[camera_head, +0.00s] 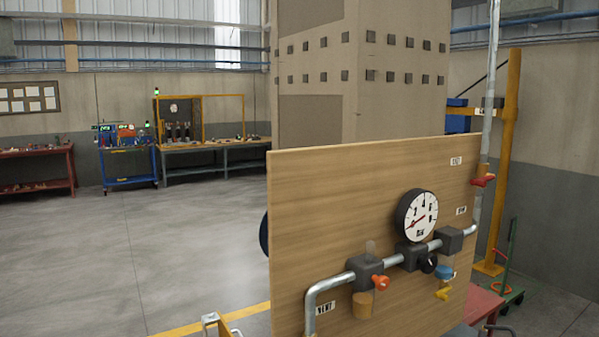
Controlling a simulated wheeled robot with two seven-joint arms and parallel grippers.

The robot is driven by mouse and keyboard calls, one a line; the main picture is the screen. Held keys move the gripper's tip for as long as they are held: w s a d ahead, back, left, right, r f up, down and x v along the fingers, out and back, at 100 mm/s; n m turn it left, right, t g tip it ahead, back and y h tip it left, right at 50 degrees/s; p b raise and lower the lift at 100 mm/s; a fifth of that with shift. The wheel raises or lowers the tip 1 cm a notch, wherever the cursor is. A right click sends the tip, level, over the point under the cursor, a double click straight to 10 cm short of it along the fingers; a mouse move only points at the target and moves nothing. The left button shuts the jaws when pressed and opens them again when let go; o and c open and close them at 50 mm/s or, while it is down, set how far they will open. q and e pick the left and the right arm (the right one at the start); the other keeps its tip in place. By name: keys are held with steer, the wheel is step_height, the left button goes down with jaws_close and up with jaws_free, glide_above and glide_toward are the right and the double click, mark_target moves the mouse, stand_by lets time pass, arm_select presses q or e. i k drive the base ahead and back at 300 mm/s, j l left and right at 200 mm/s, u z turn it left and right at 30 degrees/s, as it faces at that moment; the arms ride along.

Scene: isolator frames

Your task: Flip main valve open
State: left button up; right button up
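A wooden panel (340,215) stands in front of me at the right and carries a grey metal pipe (327,284) with fittings. A red handle (483,180) sits on the vertical pipe at the panel's right edge. An orange-red knob (381,283) is on the lower left fitting, and a black knob (429,265) is below the gauge. A small yellow handle (443,293) is at the lower right. The labels are too small to read surely, so I cannot tell which is the main valve.
A round white gauge (422,215) with a red needle is on the panel. A yellow post (508,150) stands at the right behind it. A red table (485,304) is at the lower right. Workbenches (215,155) line the far wall. The grey floor at left is clear.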

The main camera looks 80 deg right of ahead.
mark_target(481, 182)
steer(key=z, duration=3.7)
steer(key=i+z, duration=0.1)
steer(key=z, duration=0.25)
